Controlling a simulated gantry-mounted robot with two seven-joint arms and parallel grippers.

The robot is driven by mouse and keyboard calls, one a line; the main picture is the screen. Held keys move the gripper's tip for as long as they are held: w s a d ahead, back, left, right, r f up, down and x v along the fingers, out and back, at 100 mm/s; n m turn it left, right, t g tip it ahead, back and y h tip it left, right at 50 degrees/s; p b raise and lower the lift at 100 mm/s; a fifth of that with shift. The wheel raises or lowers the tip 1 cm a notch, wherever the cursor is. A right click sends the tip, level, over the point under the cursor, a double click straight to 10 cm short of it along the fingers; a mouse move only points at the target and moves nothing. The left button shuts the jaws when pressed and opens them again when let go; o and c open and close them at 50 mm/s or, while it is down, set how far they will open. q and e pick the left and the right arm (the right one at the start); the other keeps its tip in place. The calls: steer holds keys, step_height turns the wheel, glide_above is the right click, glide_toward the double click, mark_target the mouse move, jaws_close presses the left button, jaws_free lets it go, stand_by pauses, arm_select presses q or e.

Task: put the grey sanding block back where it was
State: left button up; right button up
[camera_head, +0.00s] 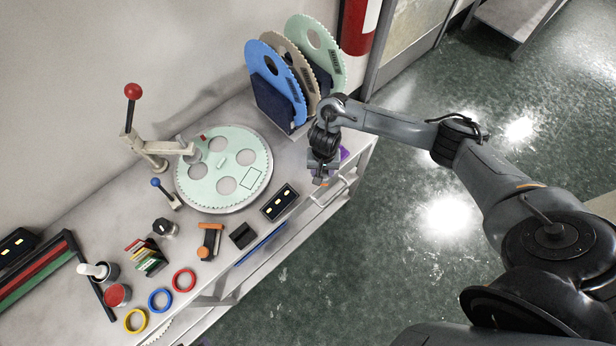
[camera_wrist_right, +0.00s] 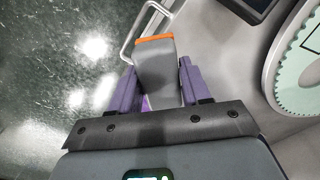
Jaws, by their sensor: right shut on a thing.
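My right gripper (camera_head: 322,176) is over the right end of the bench, close to the front edge. In the wrist view its purple fingers (camera_wrist_right: 157,85) stand on both sides of the grey sanding block (camera_wrist_right: 157,68), shut on it. The block has an orange far end. In the head view only its orange-tipped end (camera_head: 320,184) shows below the jaws; the rest is hidden by the gripper. Whether it touches the bench I cannot tell. My left gripper is not in view.
A pale green toothed disc (camera_head: 220,160) with a square outline lies left of the gripper. A black panel (camera_head: 280,203) is in front. Toothed discs (camera_head: 275,80) stand in a rack behind. A white rail handle (camera_head: 330,191) is at the bench edge. Purple (camera_head: 344,153) shows beside the gripper.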

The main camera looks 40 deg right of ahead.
mark_target(308, 181)
steer(key=w+a+f, duration=0.1)
steer(key=w+f, duration=0.1)
steer(key=w+a+b, duration=0.1)
steer(key=shift+w+a+f, duration=0.35)
steer(key=shift+w+f, duration=0.05)
steer(key=shift+f+b, duration=0.6)
steer(key=shift+f, duration=1.4)
steer(key=o, duration=1)
steer(key=shift+f, duration=0.1)
